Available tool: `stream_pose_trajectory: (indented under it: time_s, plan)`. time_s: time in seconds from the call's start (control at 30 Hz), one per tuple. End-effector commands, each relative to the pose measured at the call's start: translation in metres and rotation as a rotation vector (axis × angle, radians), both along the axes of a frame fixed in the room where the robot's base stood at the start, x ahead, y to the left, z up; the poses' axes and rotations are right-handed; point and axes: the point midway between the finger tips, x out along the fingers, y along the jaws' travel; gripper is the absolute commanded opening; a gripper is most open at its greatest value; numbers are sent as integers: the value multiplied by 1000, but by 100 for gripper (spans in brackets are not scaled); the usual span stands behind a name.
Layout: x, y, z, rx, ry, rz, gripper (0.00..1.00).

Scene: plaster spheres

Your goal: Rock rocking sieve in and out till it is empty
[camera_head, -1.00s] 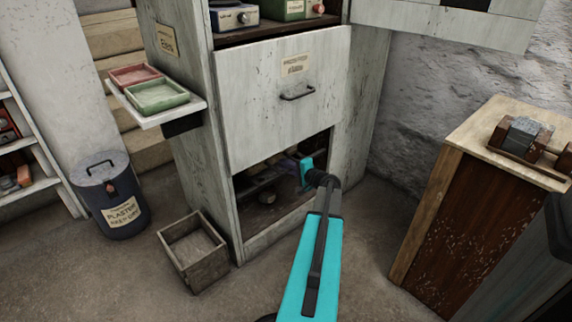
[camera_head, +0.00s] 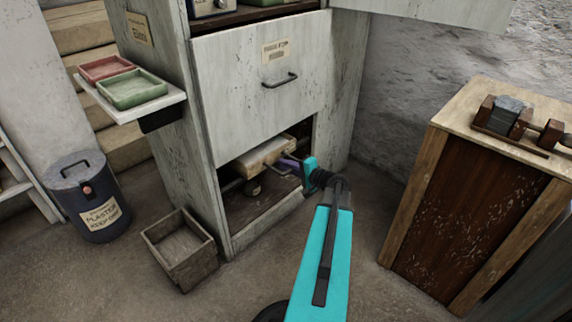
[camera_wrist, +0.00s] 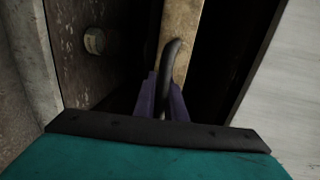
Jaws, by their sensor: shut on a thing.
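The rocking sieve (camera_head: 262,155) is a pale wooden frame inside the low opening of the grey cabinet. Its front edge (camera_wrist: 181,25) and dark curved handle (camera_wrist: 171,60) show in the wrist view. My gripper (camera_head: 290,164) reaches into the opening, its purple fingers (camera_wrist: 162,100) shut on either side of the handle. The sieve's inside is hidden, so I cannot tell what lies in it. A small round thing (camera_head: 252,187) is below the sieve on the cabinet floor; it seems to show in the wrist view (camera_wrist: 94,41) too.
A drop-front panel (camera_head: 265,75) hangs just above the opening. An open wooden crate (camera_head: 208,252) and a lidded plaster bin (camera_head: 92,205) stand on the floor at left. A side shelf holds red and green trays (camera_head: 138,88). A wooden bench (camera_head: 470,200) stands at right.

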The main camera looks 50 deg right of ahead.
Motion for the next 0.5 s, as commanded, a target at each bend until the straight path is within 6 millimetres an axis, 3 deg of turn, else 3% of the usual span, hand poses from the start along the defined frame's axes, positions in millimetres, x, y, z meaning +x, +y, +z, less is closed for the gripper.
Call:
stream_pose_trajectory:
  time_s: [0.3,0.33,0.5]
  plan:
    - [-2,1,-2,-1,6,-5,0]
    - [-2,2,-2,-1,6,-4,16]
    - [3,6,-2,0,5,5,18]
